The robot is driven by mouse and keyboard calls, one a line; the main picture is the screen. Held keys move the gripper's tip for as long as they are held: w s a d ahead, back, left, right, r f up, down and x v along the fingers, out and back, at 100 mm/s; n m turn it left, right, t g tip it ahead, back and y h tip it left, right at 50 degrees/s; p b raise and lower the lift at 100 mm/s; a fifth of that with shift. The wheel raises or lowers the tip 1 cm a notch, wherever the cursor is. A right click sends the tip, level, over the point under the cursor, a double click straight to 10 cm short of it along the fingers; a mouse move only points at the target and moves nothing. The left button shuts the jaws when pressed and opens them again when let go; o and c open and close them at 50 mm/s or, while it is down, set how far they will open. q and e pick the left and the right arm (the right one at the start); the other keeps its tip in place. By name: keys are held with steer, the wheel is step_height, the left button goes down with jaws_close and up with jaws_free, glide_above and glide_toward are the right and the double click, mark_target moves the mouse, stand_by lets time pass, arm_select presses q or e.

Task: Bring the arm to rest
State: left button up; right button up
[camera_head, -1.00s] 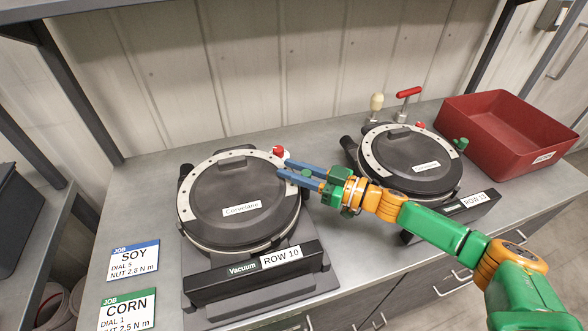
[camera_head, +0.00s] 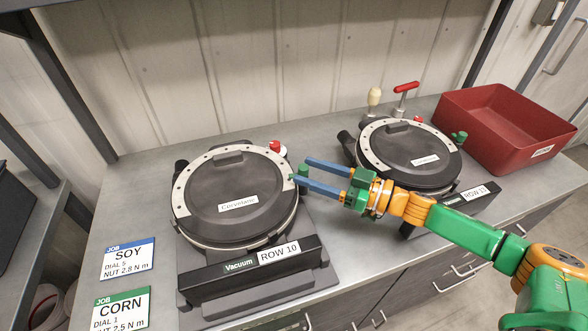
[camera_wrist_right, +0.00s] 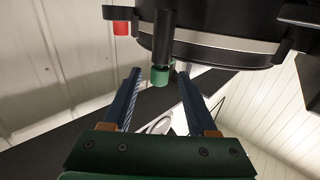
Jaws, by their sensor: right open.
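My right gripper (camera_head: 302,171) is open and empty beside the right edge of the ROW 10 seed meter (camera_head: 236,205). Its two blue fingers point left, with a green-tipped knob (camera_head: 302,170) of that meter between or just beyond their tips. In the right wrist view the green knob (camera_wrist_right: 160,77) shows between the spread fingertips, with a clear gap on each side. My right arm (camera_head: 465,233) reaches in from the lower right, in front of the ROW 13 seed meter (camera_head: 408,155). My left gripper is not in view.
A red bin (camera_head: 505,132) stands at the right on the grey bench (camera_head: 140,190). A red-handled tool (camera_head: 405,88) and a cream-handled one (camera_head: 374,97) stand behind the ROW 13 meter. SOY (camera_head: 128,260) and CORN (camera_head: 121,308) cards are at the left.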

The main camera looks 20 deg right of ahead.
steer(key=shift+v, duration=1)
steer(key=shift+r, duration=0.1)
